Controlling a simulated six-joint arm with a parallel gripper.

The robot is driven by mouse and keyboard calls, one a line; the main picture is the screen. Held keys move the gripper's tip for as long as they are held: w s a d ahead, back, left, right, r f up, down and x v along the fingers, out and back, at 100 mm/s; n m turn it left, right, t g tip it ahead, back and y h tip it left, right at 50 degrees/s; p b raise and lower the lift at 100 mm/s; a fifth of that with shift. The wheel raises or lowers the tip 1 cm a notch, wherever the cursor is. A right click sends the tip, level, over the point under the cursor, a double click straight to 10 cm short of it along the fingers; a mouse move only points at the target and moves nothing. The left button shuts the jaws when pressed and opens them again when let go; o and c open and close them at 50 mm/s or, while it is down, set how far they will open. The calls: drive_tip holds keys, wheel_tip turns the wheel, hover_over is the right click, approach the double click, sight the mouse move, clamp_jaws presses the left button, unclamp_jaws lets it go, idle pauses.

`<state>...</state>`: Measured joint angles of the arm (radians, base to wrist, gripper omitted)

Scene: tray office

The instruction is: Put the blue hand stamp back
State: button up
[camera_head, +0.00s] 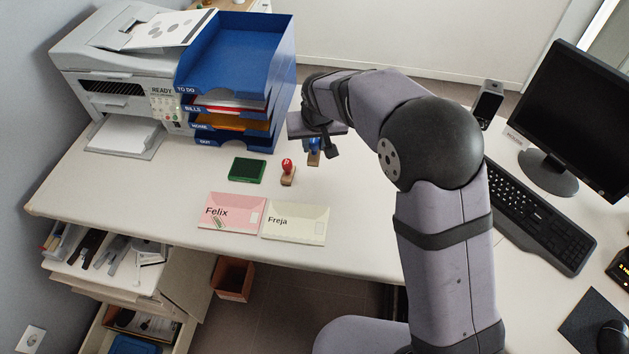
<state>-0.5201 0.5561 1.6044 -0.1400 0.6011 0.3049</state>
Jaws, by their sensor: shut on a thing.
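The blue hand stamp (313,158) shows just under my gripper (318,146), right of and a little behind the red stamp. My gripper is shut on the blue stamp's upper part, and its fingers hide some of it. The stamp looks upright, with its wooden base at the bottom. I cannot tell whether the base touches the desk. A red hand stamp (288,171) with a wooden base stands on the desk. A green ink pad (247,170) lies to its left.
A pink envelope (232,214) marked Felix and a cream envelope (296,223) marked Freja lie near the front edge. Blue stacked trays (241,84) and a printer (115,80) stand behind left. A keyboard (535,215) and monitor (580,110) are at right. Bare desk (150,195) lies left.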

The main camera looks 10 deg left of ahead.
drive_tip(key=shift+s+m, duration=0.1)
drive_tip(key=shift+m, duration=0.2)
drive_tip(key=shift+f, duration=0.3)
drive_tip(key=shift+f+p, duration=0.55)
drive_tip(key=shift+f, duration=4.2)
drive_tip(key=shift+f, duration=0.2)
drive_tip(key=o, duration=0.8)
drive_tip(key=shift+o, duration=0.2)
drive_tip(key=shift+r, duration=0.2)
